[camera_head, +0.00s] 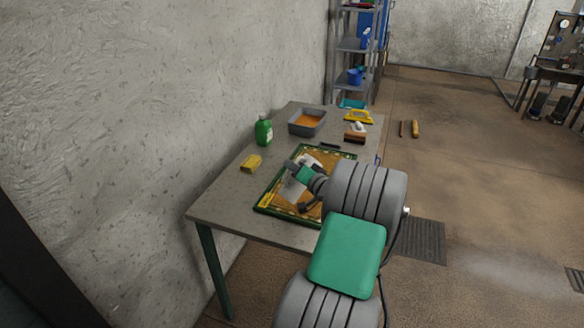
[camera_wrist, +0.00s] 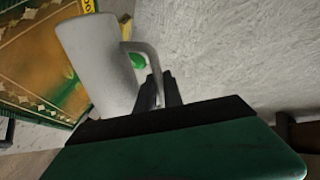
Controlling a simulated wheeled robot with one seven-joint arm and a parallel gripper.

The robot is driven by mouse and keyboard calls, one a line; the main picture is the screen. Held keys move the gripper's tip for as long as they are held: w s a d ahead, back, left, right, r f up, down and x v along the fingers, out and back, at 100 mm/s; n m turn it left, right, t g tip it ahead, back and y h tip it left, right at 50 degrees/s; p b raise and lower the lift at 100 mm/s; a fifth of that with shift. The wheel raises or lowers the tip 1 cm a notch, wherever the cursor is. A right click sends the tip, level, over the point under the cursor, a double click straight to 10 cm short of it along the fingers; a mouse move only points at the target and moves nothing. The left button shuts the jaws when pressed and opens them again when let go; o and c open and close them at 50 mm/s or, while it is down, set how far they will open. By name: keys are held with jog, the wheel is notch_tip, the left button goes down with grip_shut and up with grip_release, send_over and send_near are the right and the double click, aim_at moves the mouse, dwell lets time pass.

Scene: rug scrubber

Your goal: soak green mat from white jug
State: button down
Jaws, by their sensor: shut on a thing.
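The green mat (camera_head: 271,203) lies on the table, with a green border and an orange-brown middle. It also shows in the wrist view (camera_wrist: 30,60), with a darker patch in its middle. The white jug (camera_wrist: 97,60) is in front of the wrist camera, and my gripper (camera_wrist: 155,92) is shut on its handle. In the head view the jug (camera_head: 294,188) is over the mat, partly hidden by my gripper (camera_head: 303,176) and arm. The jug appears tilted in the head view. I cannot tell whether water is coming out.
On the table (camera_head: 222,208) stand a green bottle (camera_head: 263,131), a yellow sponge (camera_head: 251,163) and a grey basin (camera_head: 307,122) with orange contents. A brown brush (camera_head: 355,138) and a yellow-handled tool (camera_head: 358,117) lie at the far right. A wall borders the left side.

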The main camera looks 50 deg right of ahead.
jog(key=shift+d+r, duration=0.1)
jog(key=shift+m, duration=0.3)
